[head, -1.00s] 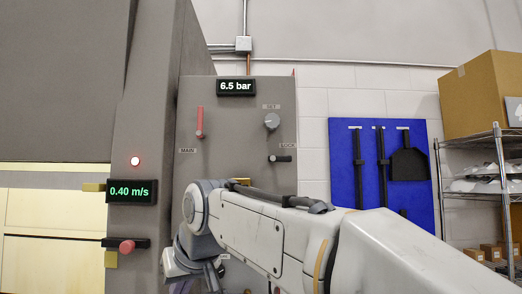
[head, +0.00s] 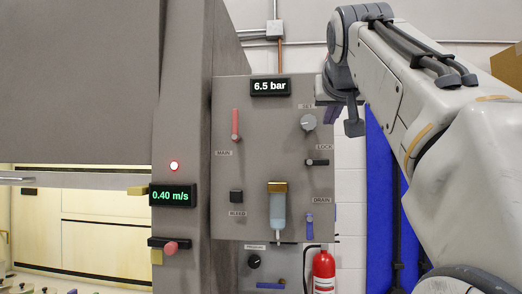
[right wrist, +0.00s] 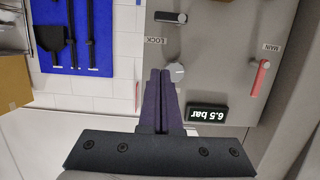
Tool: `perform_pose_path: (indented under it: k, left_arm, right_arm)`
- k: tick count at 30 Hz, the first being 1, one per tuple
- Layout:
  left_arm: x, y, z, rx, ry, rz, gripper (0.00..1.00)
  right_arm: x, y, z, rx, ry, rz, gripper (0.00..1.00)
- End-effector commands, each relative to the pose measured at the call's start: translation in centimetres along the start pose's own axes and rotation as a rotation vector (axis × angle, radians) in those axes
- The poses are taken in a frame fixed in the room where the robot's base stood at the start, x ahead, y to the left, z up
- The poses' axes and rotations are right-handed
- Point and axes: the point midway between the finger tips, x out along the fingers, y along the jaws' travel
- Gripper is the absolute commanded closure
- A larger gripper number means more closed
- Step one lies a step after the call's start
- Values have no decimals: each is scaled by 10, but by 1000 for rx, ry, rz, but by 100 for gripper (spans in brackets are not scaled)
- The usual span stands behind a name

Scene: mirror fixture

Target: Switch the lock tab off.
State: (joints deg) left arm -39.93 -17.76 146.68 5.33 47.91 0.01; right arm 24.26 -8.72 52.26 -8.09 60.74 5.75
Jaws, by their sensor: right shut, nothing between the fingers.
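The lock tab (head: 317,162) is a small black lever lying horizontally on the right side of the grey panel (head: 224,120), below the grey SET knob (head: 308,123). In the right wrist view the lock tab (right wrist: 171,17) is at the top, above its LOCK label. My right gripper (head: 331,114) is at the panel's upper right edge, above the tab and apart from it. Its purple fingers (right wrist: 160,73) are together and empty, and overlap the SET knob (right wrist: 176,70) in the right wrist view. My left gripper is not in view.
The red MAIN lever (head: 236,125) and the 6.5 bar display (head: 270,87) are on the same panel. Lower down are a black BLEED knob (head: 236,196), a clear filter bowl (head: 277,208) and a blue DRAIN lever (head: 310,225). A fire extinguisher (head: 323,270) stands below right.

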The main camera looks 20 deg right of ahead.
Motion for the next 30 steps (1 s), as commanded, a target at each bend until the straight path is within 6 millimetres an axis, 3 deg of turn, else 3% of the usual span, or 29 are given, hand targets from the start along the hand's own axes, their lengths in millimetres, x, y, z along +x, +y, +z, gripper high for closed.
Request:
perform_pose_path:
  k: [5,15,21,30]
  left_arm:
    - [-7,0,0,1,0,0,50]
    - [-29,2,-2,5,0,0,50]
    - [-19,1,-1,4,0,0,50]
    - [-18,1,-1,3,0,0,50]
  right_arm:
    - [27,1,0,-1,-7,2,100]
    - [100,0,-1,-1,-7,1,100]
    - [103,0,28,-1,-4,0,100]
    - [106,0,40,-1,-2,0,100]
